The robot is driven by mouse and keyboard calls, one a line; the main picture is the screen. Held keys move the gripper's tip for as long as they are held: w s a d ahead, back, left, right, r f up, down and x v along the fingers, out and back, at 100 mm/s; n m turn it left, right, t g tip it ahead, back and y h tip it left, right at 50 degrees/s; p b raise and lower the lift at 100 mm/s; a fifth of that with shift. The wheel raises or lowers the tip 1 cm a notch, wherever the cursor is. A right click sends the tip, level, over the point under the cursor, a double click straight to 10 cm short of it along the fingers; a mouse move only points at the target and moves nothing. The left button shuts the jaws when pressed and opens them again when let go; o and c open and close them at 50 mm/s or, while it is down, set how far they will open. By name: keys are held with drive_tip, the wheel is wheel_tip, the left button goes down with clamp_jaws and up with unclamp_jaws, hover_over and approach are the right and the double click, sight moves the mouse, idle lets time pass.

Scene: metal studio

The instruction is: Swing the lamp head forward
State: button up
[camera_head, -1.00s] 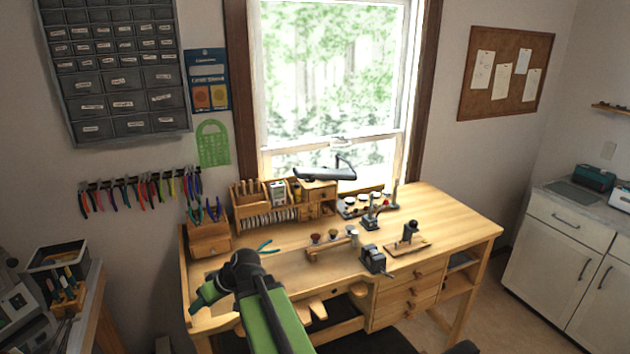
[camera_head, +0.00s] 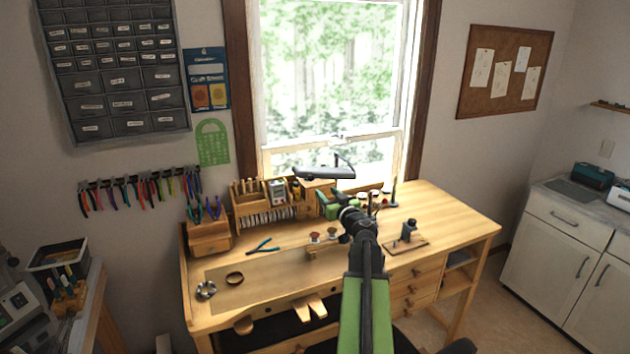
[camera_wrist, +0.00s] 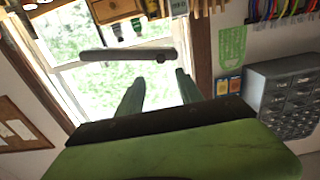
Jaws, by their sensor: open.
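The lamp head (camera_head: 318,173) is a flat dark grey bar in front of the window, above the back of the wooden workbench (camera_head: 455,212). Its thin dark arm (camera_head: 347,160) shows behind its right end. In the wrist view, which is turned over, the lamp head (camera_wrist: 128,53) lies crosswise beyond my fingertips. My gripper (camera_head: 326,197) is just below the lamp head in the head view, pointing away from me, with its fingers partly hidden. In the wrist view my gripper (camera_wrist: 158,76) has two green fingers spread apart with nothing between them. No contact with the lamp head shows.
Behind my gripper stand a wooden tool organizer (camera_head: 262,203) and small jars (camera_head: 375,197). A small tool on a wooden base (camera_head: 408,240) stands to the right. The bench's right end is clear.

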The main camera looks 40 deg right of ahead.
sight(312, 178)
drive_tip(key=x, duration=1.2)
drive_tip(key=shift+w, duration=0.1)
drive_tip(key=shift+c, duration=0.3)
clamp_jaws()
idle(0.4)
